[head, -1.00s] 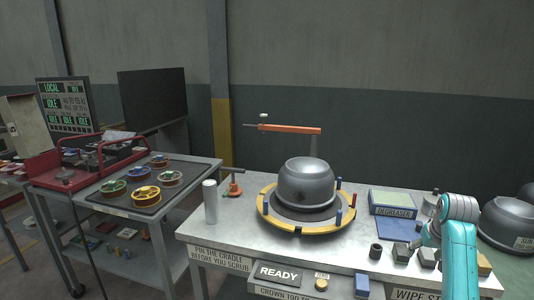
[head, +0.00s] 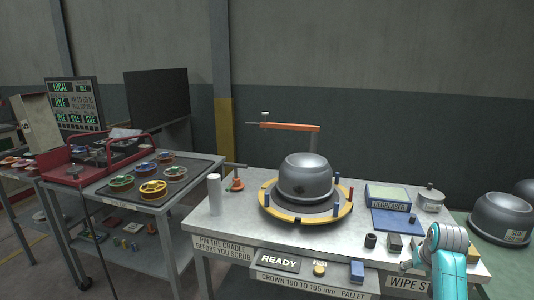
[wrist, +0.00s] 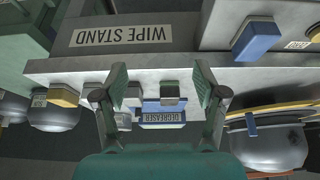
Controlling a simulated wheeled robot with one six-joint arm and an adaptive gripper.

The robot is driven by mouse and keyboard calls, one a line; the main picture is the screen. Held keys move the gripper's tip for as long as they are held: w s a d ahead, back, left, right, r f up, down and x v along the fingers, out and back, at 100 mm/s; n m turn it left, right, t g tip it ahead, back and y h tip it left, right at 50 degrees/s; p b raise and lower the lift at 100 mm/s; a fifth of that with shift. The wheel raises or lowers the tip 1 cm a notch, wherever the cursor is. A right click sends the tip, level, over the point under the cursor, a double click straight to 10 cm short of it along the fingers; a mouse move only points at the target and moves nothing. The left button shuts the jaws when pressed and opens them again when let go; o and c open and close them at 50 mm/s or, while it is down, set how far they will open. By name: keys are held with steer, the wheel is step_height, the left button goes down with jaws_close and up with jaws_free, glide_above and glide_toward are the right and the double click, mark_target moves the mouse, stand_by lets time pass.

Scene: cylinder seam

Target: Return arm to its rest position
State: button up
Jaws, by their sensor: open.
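My arm (head: 448,262) shows at the lower right of the head view, in front of the bench's right end. In the wrist view my gripper (wrist: 158,88) has its two fingers spread wide apart with nothing held between them. Beyond the fingers, the bench edge, small blocks and the blue degreaser box (wrist: 162,117) appear upside down.
A grey dome (head: 305,177) sits in a yellow-rimmed cradle (head: 277,213) on the bench (head: 215,238). A spool cart (head: 120,203) is at left. An orange bar (head: 290,127) stands behind the dome.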

steer(key=s+a+f+t, duration=0.1)
steer(key=s+a+f, duration=0.3)
steer(key=f, duration=0.4)
steer(key=s+a+f+t, duration=0.1)
steer(key=s+a+f, duration=0.35)
steer(key=f, duration=0.35)
steer(key=s+a+f+n+t, duration=0.1)
steer(key=s+a+f, duration=0.25)
steer(key=s, duration=0.45)
steer(key=s+a+f+t, duration=0.1)
steer(key=s+a+f, duration=0.1)
steer(key=s+a, duration=0.45)
steer(key=s+a+f+n+t, duration=0.1)
steer(key=s+a+f, duration=0.1)
steer(key=s, duration=0.8)
steer(key=s+a+r+t, duration=0.2)
steer(key=s+a+r, duration=0.1)
steer(key=s+r, duration=0.7)
steer(key=s+a+r+n+t+y, duration=0.1)
steer(key=s+a+r+t, duration=0.1)
steer(key=s+r, duration=0.8)
steer(key=s+a, duration=0.1)
steer(key=s, duration=0.4)
steer(key=shift+t, duration=0.4)
